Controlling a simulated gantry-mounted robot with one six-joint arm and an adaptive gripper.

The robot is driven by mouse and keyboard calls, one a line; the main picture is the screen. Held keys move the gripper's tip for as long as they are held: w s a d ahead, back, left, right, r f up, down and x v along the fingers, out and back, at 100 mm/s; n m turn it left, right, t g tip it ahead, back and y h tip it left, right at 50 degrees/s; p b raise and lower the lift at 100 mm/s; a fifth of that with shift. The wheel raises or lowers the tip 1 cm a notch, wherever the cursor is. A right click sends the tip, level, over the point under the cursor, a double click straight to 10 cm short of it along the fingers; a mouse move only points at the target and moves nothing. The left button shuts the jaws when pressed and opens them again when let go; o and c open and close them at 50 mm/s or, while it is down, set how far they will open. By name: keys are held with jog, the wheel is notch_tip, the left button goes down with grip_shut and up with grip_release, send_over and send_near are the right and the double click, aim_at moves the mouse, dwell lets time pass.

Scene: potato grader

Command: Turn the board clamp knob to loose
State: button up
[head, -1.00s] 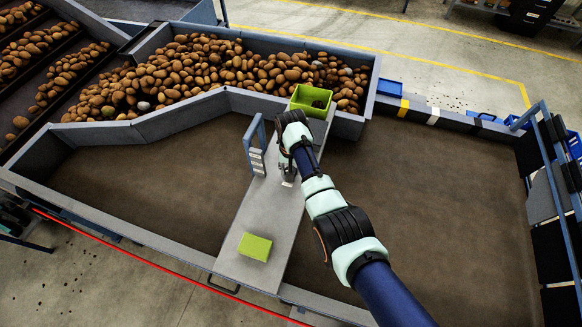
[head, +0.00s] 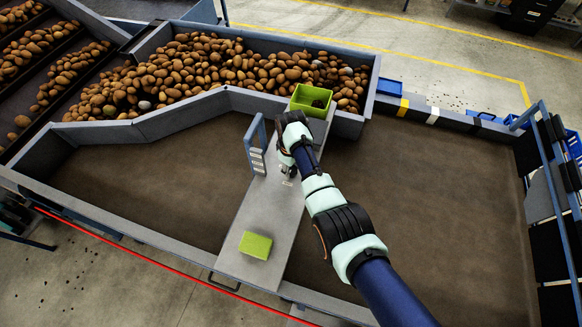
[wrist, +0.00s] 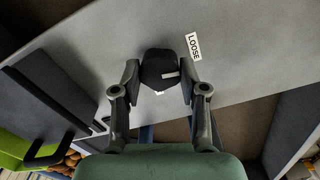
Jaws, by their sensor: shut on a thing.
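The black clamp knob (wrist: 157,66) sits on the grey board in the wrist view, with a white pointer line on it. The line points right, below the direction of the white LOOSE label (wrist: 193,47). Another small white mark shows just below the knob, too hidden to read. My gripper (wrist: 160,78) has one finger on each side of the knob and is shut on it. In the head view my gripper (head: 288,172) is over the middle of the grey board (head: 240,215), and my wrist mostly hides the knob.
A potato-filled trough lies behind. The brown belt is bare on both sides.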

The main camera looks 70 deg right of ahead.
aim_at(291, 170)
jog(key=shift+n, duration=0.8)
jog(key=o, duration=1.1)
jog(key=shift+o, duration=0.2)
notch_tip(291, 170, up, 12)
